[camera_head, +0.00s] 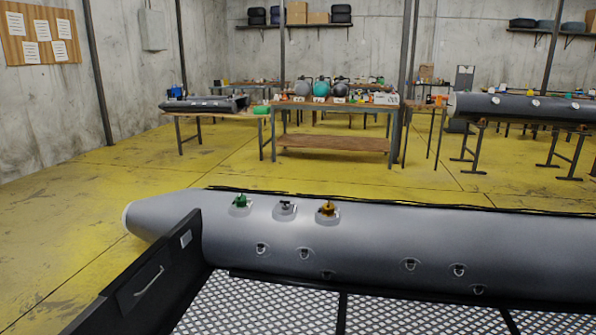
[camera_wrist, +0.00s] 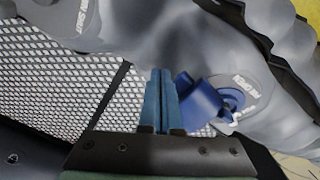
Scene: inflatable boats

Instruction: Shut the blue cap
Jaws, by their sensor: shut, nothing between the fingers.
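The blue cap (camera_wrist: 198,98) shows in the wrist view, just right of my gripper's fingers. It stands out to the left of a blue valve part (camera_wrist: 232,101) on a round grey base (camera_wrist: 232,78) with white lettering. The cap looks swung off to the side of the valve. My gripper (camera_wrist: 161,73) is shut and empty, its blue fingers side by side close to the cap; whether they touch it I cannot tell. In the head view I see neither my gripper nor the blue cap.
The grey boat tube (camera_head: 430,230) carries a green cap (camera_head: 240,201), a grey cap (camera_head: 285,206) and a yellow-orange cap (camera_head: 327,209). A black transom board (camera_head: 150,275) stands at the left of the patterned floor (camera_head: 255,305). Work tables (camera_head: 330,142) stand farther back beyond clear yellow floor.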

